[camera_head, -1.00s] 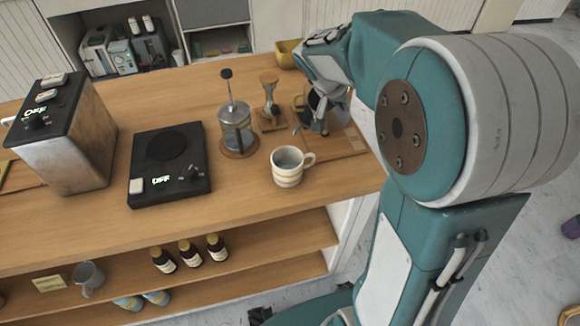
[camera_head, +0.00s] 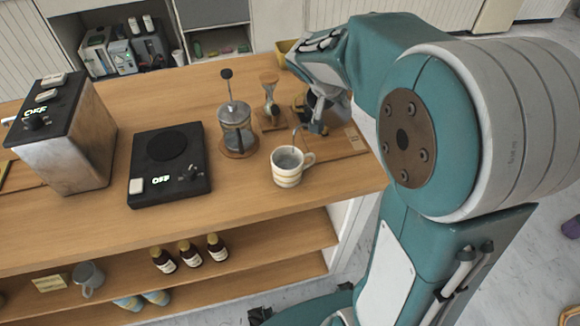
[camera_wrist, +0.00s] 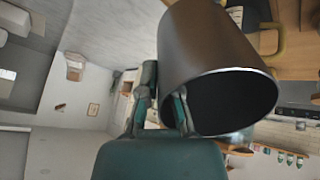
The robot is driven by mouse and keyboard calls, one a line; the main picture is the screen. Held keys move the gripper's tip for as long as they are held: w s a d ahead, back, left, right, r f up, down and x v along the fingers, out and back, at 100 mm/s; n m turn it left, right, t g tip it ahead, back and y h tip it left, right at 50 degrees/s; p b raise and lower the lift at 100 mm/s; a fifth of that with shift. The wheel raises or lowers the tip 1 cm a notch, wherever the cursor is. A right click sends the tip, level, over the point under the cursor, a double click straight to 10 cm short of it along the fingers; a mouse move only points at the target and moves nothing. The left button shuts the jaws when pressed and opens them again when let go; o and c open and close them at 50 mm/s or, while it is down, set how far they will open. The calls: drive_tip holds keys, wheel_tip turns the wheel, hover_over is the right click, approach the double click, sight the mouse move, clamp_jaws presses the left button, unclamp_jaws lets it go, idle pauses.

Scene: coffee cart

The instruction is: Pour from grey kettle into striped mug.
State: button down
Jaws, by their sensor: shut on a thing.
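The striped mug (camera_head: 287,176), cream with tan bands, stands upright on the wooden counter in the head view. Its handle points right and its inside looks grey. The grey kettle (camera_head: 322,104) is partly hidden by my gripper, just behind and right of the mug. Its thin spout reaches to the mug's far rim; I cannot tell whether it touches or whether liquid flows. My gripper (camera_head: 317,126) is shut on the kettle. In the wrist view the kettle (camera_wrist: 205,45) is a large dark cylinder with a dark round opening, beside my gripper's fingers (camera_wrist: 163,108).
A French press (camera_head: 236,128) stands left of the mug, with an hourglass-shaped glass brewer (camera_head: 270,98) behind. A black hot plate (camera_head: 170,165) and a metal machine (camera_head: 70,140) stand farther left. A wooden board (camera_head: 345,146) lies right. The counter front is clear.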

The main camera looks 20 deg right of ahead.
drive_tip(key=shift+r, duration=0.2)
idle(0.4)
idle(1.2)
drive_tip(key=shift+w+d+f+y, duration=0.15)
drive_tip(key=shift+f+y, duration=0.15)
drive_tip(key=shift+f, duration=0.35)
drive_tip(key=shift+r, duration=0.1)
drive_tip(key=shift+r, duration=0.15)
idle(0.4)
drive_tip(key=shift+r, duration=0.1)
drive_tip(key=shift+r+h, duration=0.2)
drive_tip(key=shift+h, duration=0.2)
drive_tip(key=shift+a+r, duration=0.1)
drive_tip(key=shift+a, duration=0.1)
drive_tip(key=shift+s+r, duration=0.15)
drive_tip(key=shift+s, duration=0.05)
idle(0.3)
